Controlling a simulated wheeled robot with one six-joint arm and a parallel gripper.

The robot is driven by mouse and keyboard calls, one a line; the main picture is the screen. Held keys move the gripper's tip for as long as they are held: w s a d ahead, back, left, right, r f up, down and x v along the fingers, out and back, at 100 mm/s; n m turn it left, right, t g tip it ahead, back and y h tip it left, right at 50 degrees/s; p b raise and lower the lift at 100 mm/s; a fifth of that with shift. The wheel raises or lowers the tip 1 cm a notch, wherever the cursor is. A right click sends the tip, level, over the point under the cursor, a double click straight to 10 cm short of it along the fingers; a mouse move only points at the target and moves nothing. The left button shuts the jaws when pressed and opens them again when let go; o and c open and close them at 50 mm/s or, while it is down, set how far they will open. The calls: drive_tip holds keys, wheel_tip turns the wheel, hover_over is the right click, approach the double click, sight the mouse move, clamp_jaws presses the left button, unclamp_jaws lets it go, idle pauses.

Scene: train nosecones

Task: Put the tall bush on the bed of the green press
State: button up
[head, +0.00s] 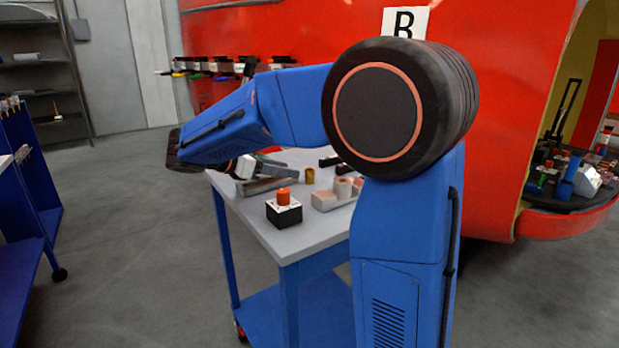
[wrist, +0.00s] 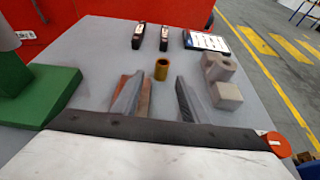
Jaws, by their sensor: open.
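A brass-coloured bush (wrist: 161,69) stands upright on the grey table, with a dark opening in its top. It also shows in the head view (head: 310,175). My gripper (wrist: 160,84) is open and empty, its two grey fingers spread to either side of the line to the bush. The bush is just beyond the fingertips and I see no contact. In the head view my gripper (head: 274,166) is low over the table. The green press (wrist: 43,97) is at the left of the wrist view, cut off by the frame edge. I cannot make it out in the head view.
Grey blocks (wrist: 227,95) stand right of the bush. Two dark upright pieces (wrist: 139,36) and a white-faced tablet (wrist: 206,41) are behind. A red-button box (head: 284,209) is at the near table (head: 305,237) edge. A brownish piece lies near the left finger.

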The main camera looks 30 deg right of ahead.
sight(305, 174)
drive_tip(key=shift+x, duration=3.75)
drive_tip(key=shift+f, duration=0.1)
clamp_jaws()
